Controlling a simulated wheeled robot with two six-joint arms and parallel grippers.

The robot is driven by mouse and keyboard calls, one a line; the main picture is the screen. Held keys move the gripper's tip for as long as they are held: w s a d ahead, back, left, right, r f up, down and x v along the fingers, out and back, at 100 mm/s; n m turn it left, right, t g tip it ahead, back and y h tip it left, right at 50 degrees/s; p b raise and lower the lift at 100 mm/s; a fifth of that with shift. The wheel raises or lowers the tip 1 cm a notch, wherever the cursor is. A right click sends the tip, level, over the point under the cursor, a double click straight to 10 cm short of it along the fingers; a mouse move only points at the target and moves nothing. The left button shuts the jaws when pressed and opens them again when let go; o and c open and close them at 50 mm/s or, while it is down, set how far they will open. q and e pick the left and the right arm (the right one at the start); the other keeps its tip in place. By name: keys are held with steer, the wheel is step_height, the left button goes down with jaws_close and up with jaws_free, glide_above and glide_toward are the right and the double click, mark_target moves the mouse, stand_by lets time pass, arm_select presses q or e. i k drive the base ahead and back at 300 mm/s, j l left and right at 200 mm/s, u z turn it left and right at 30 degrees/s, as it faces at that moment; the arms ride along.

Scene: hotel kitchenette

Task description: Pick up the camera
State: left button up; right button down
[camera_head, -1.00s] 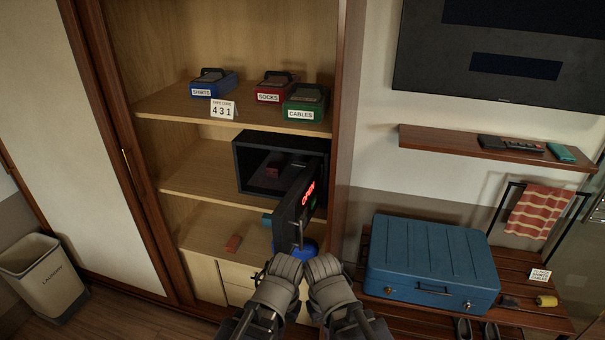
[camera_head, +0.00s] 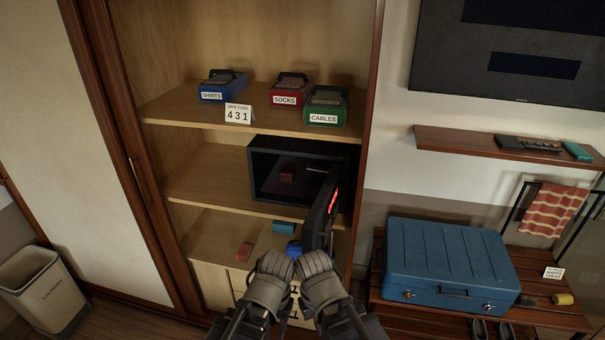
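I cannot make out a camera for sure. The dark safe (camera_head: 251,172) on the middle shelf stands open, its door (camera_head: 319,216) swung out toward me on the right. Inside are a small dark red item (camera_head: 287,175) and a dark shape (camera_head: 316,170) too dim to name. My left gripper (camera_head: 277,262) and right gripper (camera_head: 316,262) are side by side in front of the lowest shelf, below the safe. Their fingertips point away from me, so their opening is hidden. I see nothing held in either.
A blue suitcase (camera_head: 450,262) sits on the right bench; a laundry bin (camera_head: 42,288) stands left.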

mark_target(316, 175)
steer(key=i+j, duration=0.15)
steer(key=j, duration=0.25)
steer(key=i+j, duration=0.1)
steer(key=j, duration=0.25)
steer(key=i+j, duration=0.15)
steer(key=j, duration=0.25)
steer(key=i+j, duration=0.15)
steer(key=j, duration=0.25)
steer(key=i+j, duration=0.15)
steer(key=j, duration=0.25)
steer(key=j+z, duration=0.1)
steer(key=z, duration=2.05)
